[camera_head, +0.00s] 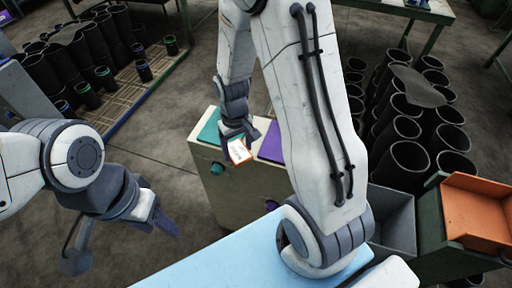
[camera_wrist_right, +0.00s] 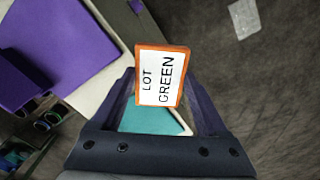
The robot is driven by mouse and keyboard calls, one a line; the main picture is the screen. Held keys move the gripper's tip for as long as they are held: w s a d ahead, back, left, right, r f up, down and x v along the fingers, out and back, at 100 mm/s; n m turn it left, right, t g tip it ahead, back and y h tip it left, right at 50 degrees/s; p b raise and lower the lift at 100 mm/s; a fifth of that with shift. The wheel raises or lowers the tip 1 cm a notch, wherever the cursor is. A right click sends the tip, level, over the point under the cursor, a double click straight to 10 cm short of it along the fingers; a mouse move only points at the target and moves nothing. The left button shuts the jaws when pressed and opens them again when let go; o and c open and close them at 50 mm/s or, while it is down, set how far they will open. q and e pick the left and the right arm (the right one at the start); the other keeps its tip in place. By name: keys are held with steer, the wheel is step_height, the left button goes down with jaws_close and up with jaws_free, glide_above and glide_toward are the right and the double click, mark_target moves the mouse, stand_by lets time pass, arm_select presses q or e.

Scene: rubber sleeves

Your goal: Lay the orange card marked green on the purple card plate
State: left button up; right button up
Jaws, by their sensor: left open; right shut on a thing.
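The orange card (camera_head: 239,151) has a white face, and in the right wrist view the card (camera_wrist_right: 162,78) reads "LOT GREEN". My right gripper (camera_head: 238,136) is shut on it and holds it over the front of the cabinet top, near the teal plate (camera_head: 209,127). The purple card plate (camera_head: 271,146) lies to the right of the card, partly hidden by my right arm; it also shows at the upper left of the right wrist view (camera_wrist_right: 62,42). My left gripper (camera_head: 122,245) is open and empty at the lower left, away from the cabinet.
The beige cabinet (camera_head: 220,185) carries the plates and has coloured knobs. A light blue surface (camera_head: 215,262) is in front. Black sleeves (camera_head: 410,155) stand at right beside a grey bin (camera_head: 393,215) and orange tray (camera_head: 475,212). More sleeves stand on a rack (camera_head: 145,88) at left.

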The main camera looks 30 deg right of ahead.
steer(key=s+d+r+n+b, duration=0.2)
steer(key=s+d+r+n, duration=0.4)
steer(key=r+n, duration=0.15)
steer(key=w+d+f, duration=0.1)
steer(key=d+f, duration=0.1)
steer(key=d, duration=0.1)
steer(key=w+d+f+p, duration=0.1)
steer(key=d+f, duration=0.1)
steer(key=d, duration=0.1)
steer(key=w+d+f, duration=0.2)
steer(key=d+f, duration=0.1)
steer(key=shift+d, duration=0.25)
steer(key=shift+w+d+f, duration=0.1)
steer(key=shift+d+f, duration=0.05)
steer(key=shift+f, duration=0.1)
step_height(320, 180, down, 3)
steer(key=shift+f+p, duration=0.15)
steer(key=shift+p, duration=0.45)
steer(key=shift+f, duration=0.35)
steer(key=shift+f, duration=0.1)
